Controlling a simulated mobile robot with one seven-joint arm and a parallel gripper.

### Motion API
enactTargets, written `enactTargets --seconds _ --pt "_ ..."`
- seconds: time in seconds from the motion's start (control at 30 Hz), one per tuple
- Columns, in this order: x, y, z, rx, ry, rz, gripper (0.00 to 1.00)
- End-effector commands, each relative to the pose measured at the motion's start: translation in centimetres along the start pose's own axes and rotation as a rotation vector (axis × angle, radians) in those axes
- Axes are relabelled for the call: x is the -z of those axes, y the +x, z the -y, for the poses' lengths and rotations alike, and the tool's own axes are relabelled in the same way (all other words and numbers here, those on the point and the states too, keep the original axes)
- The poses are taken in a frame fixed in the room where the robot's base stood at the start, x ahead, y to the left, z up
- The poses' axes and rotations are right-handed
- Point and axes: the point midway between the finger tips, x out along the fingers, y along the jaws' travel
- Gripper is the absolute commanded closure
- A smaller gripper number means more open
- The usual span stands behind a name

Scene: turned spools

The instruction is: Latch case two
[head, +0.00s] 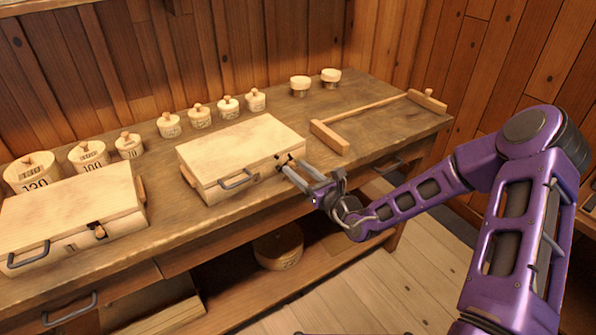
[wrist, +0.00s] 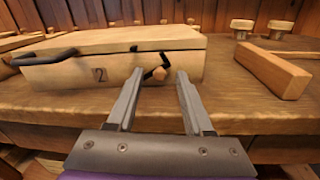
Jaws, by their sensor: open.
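Case two (head: 240,150), a pale wooden box marked 2, sits on the bench with its lid down. It also shows in the wrist view (wrist: 85,66). A dark handle (wrist: 42,57) is on its front, left of the number. A small dark latch (wrist: 156,72) with a pale knob is on the front, right of the number. The latch looks tilted; I cannot tell whether it is engaged. My gripper (head: 289,167) is open and empty at the front right of case two. In the wrist view its fingertips (wrist: 160,76) point at the latch, one on each side.
Case one (head: 70,215) stands on the left, lid down. Several lidded round pots (head: 169,125) line the back of the bench (head: 400,130). A wooden frame with a long bar (head: 365,118) lies to the right. A round box (head: 278,247) sits on the shelf below.

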Motion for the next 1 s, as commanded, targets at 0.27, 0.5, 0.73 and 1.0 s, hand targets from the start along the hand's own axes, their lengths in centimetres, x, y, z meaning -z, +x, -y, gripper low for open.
enactTargets --seconds 0.27,0.5,0.73,1.0 --pt "0.01 0.46 -0.07 -0.001 0.001 -0.001 0.49" --pt "0.0 0.43 -0.05 -0.001 0.0 -0.001 0.79" --pt "0.01 0.41 -0.04 -0.001 0.0 -0.001 1.0" --pt "-0.08 0.41 -0.06 -0.001 -0.012 -0.001 1.0"
